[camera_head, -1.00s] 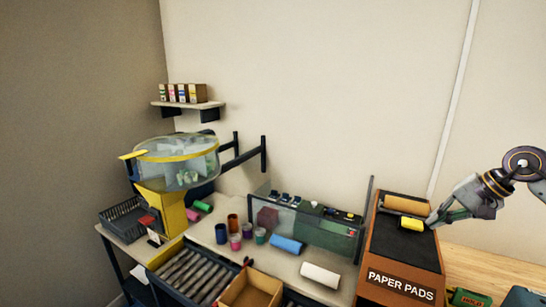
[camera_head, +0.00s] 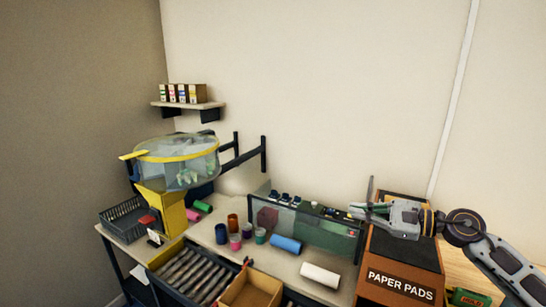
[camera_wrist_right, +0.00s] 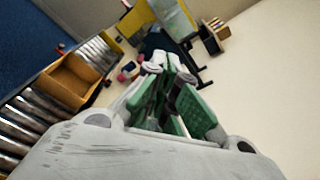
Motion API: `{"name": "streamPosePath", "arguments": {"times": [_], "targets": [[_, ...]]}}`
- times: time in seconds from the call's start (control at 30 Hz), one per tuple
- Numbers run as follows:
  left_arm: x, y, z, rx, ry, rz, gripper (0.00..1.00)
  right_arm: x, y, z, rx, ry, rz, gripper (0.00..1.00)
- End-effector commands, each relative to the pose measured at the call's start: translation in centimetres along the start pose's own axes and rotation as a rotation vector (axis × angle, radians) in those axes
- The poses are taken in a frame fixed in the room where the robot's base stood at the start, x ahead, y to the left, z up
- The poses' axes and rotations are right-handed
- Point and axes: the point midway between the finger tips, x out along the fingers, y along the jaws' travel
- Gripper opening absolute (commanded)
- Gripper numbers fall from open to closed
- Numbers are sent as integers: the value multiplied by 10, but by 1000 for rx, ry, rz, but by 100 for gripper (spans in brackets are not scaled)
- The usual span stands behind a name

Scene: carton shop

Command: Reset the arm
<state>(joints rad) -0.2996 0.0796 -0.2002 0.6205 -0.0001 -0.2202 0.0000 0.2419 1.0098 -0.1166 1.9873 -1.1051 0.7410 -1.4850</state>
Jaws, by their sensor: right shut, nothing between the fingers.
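My right gripper (camera_head: 366,209) is in the head view, above the top of the box marked PAPER PADS (camera_head: 403,279), with its fingers pointing left. Its fingers are shut with nothing between them. The closed green and white fingers also show in the right wrist view (camera_wrist_right: 165,68). My right arm comes in from the lower right. The gripper hides most of the upper part of the box, and the yellow block there is not visible. My left gripper is not in view.
A glass-fronted green case (camera_head: 318,231) stands left of the box. A white roll (camera_head: 320,275), a blue roll (camera_head: 286,243) and several cups lie or stand on the table. A roller conveyor (camera_head: 187,274) and open carton (camera_head: 250,291) are in front. A yellow machine (camera_head: 163,210) stands left.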

Motion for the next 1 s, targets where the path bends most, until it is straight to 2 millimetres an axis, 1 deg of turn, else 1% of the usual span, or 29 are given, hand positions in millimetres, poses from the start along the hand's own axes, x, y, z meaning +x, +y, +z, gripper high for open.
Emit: {"name": "streamPosePath", "arguments": {"times": [0.1,0.27,0.4,0.53,0.77,0.87,1.0], "targets": [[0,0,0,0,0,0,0,10,1,8,148,-78,-83,0],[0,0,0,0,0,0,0,18,-2,16,360,-178,-196,0],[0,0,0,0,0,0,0,19,-5,16,553,-261,-292,0],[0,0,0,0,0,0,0,18,-8,13,737,-334,-382,0],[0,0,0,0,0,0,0,9,-10,-6,1073,-454,-543,0],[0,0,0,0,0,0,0,3,-8,-18,1222,-503,-614,0],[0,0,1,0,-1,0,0,-6,-1,-39,1430,-567,-717,0]]}}
